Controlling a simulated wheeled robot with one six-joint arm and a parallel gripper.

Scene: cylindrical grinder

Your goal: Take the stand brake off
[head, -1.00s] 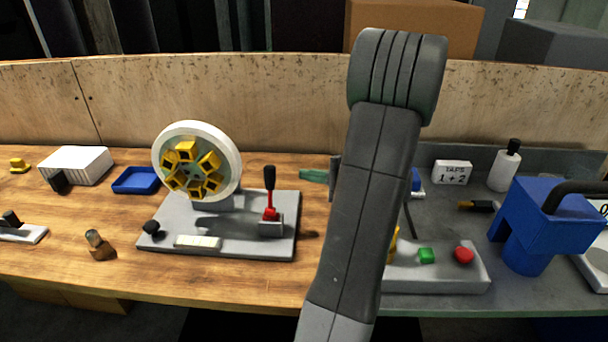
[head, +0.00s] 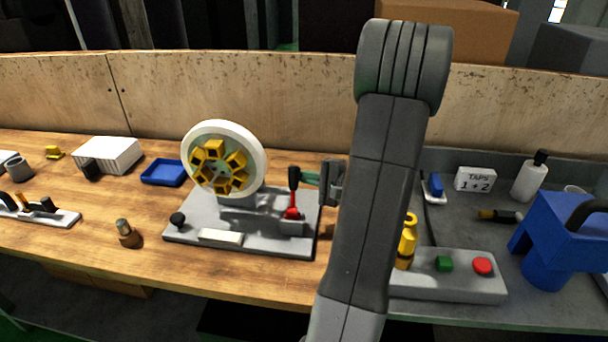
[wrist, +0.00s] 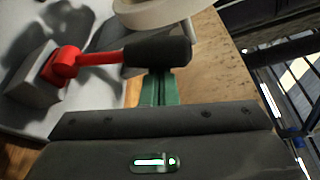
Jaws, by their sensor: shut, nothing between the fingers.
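The brake lever has a red shaft (head: 291,212) and a black grip (head: 293,178). It stands roughly upright on a small grey block at the right of the grey stand base (head: 210,213). A white-rimmed wheel (head: 259,163) with yellow segments is mounted on that stand. My gripper (head: 309,177) has green fingers, shut and empty, right beside the black grip. In the wrist view the red lever (wrist: 95,58) and its black grip (wrist: 158,52) lie just beyond the green fingertips (wrist: 160,86). I cannot tell whether they touch.
A grey control box with a green button (head: 444,263) and a red button (head: 482,266) is at right, beside a blue machine (head: 560,240). A blue tray (head: 164,172) and a small brown-based part (head: 128,234) are left of the stand. Bare wood lies in front of the stand.

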